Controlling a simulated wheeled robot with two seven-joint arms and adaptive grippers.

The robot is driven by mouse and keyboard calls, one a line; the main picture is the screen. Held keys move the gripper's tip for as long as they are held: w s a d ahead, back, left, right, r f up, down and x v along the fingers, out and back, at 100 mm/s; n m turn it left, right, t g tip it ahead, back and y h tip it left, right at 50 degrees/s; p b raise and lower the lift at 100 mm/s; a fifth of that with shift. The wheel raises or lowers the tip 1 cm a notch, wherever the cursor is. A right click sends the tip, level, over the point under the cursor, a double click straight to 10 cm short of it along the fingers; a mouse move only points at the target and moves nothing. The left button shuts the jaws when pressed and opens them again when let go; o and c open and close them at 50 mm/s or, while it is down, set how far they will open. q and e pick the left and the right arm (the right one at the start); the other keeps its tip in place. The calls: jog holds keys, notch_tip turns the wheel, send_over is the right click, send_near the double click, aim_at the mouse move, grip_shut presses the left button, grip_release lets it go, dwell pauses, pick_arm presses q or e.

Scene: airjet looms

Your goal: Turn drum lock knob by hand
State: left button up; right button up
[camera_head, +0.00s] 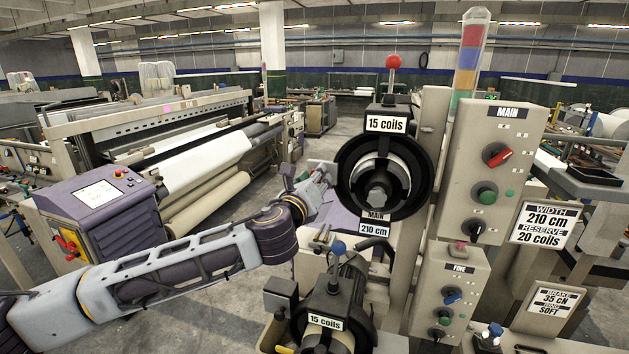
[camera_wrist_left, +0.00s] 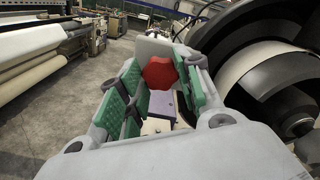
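A red knob (camera_wrist_left: 158,72) shows between the fingers of my left gripper in the left wrist view. It looks faceted and lies near the fingertips. My left gripper (camera_head: 325,178) is at the left side of the main drum unit (camera_head: 383,170) in the head view and hides the knob there. The green finger pads (camera_wrist_left: 160,90) stand apart on both sides of the red knob. I cannot tell whether they touch it. The drum (camera_wrist_left: 270,85) fills the right of the wrist view. My right gripper is not in view.
A red ball on a stem (camera_head: 393,62) stands above the main drum. A second drum unit with a blue ball (camera_head: 338,247) sits lower in front. The MAIN control box (camera_head: 490,165) stands to the right. A loom with a purple cabinet (camera_head: 100,205) is behind my left arm.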

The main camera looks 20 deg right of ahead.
pick_arm(q)
jog(key=o, duration=0.3)
jog(key=shift+o, duration=0.2)
jog(key=v, duration=0.6)
dwell(0.6)
jog(key=shift+a, duration=0.1)
jog(key=v, duration=1.2)
dwell(0.6)
jog(key=shift+n, duration=0.3)
